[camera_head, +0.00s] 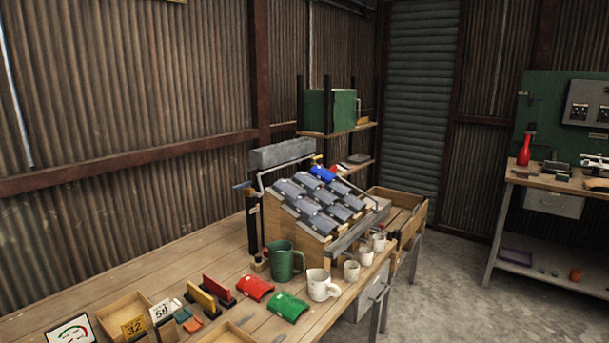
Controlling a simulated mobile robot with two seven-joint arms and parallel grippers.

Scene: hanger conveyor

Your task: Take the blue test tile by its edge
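A bright blue curved tile (323,173) lies near the top of a sloped wooden rack (313,245) on the workbench, above rows of grey curved tiles (306,180). It is small in this view, and I cannot make out its edges clearly. No gripper of mine is in view, and nothing is seen touching the blue tile.
A red tile (255,287) and a green tile (288,306) lie on the bench (150,262) in front. A green mug (281,261), a white mug (321,285) and smaller cups stand near the rack. A grey beam (282,153) and thin metal frame stand behind it.

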